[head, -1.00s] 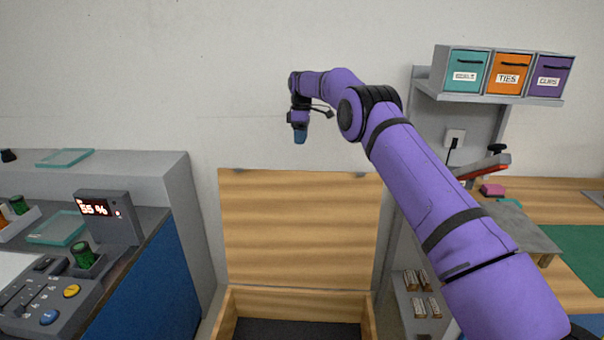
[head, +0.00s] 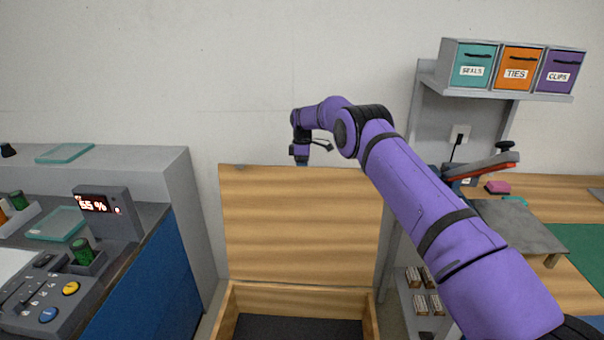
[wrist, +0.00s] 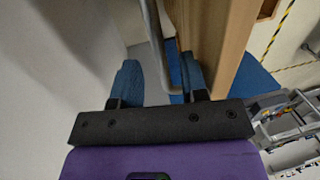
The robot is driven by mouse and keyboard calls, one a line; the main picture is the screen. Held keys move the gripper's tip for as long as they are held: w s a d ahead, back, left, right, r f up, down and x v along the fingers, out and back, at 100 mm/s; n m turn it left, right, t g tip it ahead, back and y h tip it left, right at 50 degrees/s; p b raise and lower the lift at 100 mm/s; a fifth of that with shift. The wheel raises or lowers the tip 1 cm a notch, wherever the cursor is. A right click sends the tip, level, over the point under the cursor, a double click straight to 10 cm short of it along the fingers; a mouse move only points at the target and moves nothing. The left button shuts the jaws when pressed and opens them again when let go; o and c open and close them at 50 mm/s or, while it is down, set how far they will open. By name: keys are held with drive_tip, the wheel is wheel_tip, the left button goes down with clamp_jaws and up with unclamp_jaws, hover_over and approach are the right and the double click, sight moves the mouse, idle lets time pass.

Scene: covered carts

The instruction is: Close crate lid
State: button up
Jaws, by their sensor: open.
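The wooden crate (head: 300,289) stands on the floor at the bottom middle of the head view, its dark inside showing. Its lid (head: 300,225) stands upright at the back, fully open. My gripper (head: 301,162) points down at the lid's top edge, its fingertips mostly hidden behind the lid. In the wrist view my gripper (wrist: 160,78) has its two blue fingers apart. The lid's wooden edge (wrist: 225,40) runs beside and beyond the right finger. A bent grey bar (wrist: 156,40) shows between the fingers; I cannot tell whether anything touches.
A blue-sided cart (head: 150,285) with a control panel stands on the left. A shelf with labelled bins (head: 515,68) and a wooden bench (head: 540,195) are on the right. A plain wall is behind the lid. Small boxes (head: 422,290) sit low beside the crate.

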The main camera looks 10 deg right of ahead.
drive_tip(key=shift+s+f, duration=0.15)
drive_tip(key=shift+f, duration=0.8)
clamp_jaws()
drive_tip(key=shift+s+a, duration=0.1)
